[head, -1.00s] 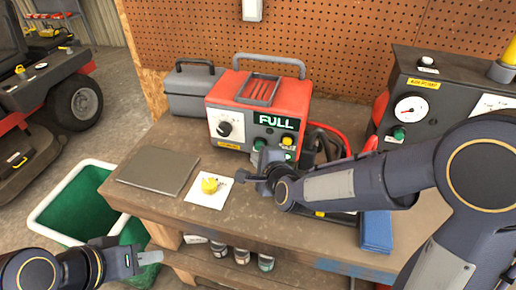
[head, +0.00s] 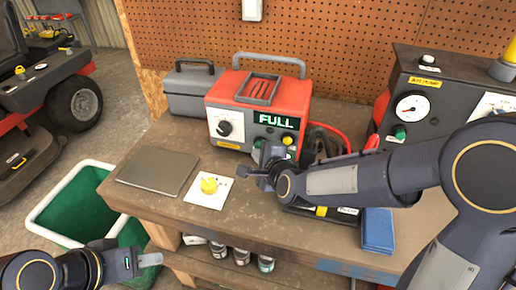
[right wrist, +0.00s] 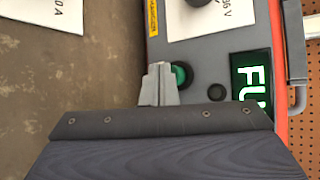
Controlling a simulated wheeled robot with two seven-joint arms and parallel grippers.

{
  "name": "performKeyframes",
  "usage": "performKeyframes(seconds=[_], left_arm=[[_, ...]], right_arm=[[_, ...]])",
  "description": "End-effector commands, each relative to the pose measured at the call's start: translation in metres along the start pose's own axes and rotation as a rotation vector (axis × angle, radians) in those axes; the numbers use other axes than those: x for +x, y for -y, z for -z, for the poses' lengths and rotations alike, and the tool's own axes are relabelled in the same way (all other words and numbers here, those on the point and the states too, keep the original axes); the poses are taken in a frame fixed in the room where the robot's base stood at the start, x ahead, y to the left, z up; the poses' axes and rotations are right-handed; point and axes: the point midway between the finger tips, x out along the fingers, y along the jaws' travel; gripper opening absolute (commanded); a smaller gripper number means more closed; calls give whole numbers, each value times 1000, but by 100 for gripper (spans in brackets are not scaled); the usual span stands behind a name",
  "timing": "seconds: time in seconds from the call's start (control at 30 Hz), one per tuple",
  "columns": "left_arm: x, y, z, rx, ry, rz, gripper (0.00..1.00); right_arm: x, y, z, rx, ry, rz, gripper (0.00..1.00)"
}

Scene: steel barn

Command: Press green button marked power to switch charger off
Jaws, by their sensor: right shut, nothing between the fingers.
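The charger (head: 230,104) is a red box with a grey front panel, standing at the back of the workbench. Its lit display (head: 276,121) reads FULL. A green round button (right wrist: 181,75) shows in the right wrist view below the display, partly covered by my fingertips. Its label cannot be read. My right gripper (right wrist: 159,84) is shut and empty, with its tips at the edge of that button; contact cannot be told. In the head view its body hides the panel's lower right. My left gripper (head: 150,259) looks shut and empty, low at the left before the bench.
A yellow button (head: 287,139) and a black knob (head: 224,128) are on the charger's panel. A yellow object (head: 209,185) lies on a white card. A gauge unit (head: 411,108) stands to the right, a grey toolbox (head: 193,93) to the left.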

Motion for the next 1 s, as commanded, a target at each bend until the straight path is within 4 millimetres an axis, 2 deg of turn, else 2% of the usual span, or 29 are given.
performKeyframes(seconds=[1.0], left_arm=[[4,2,-2,0,0,0,36]], right_arm=[[7,6,5,0,1,0,0]])
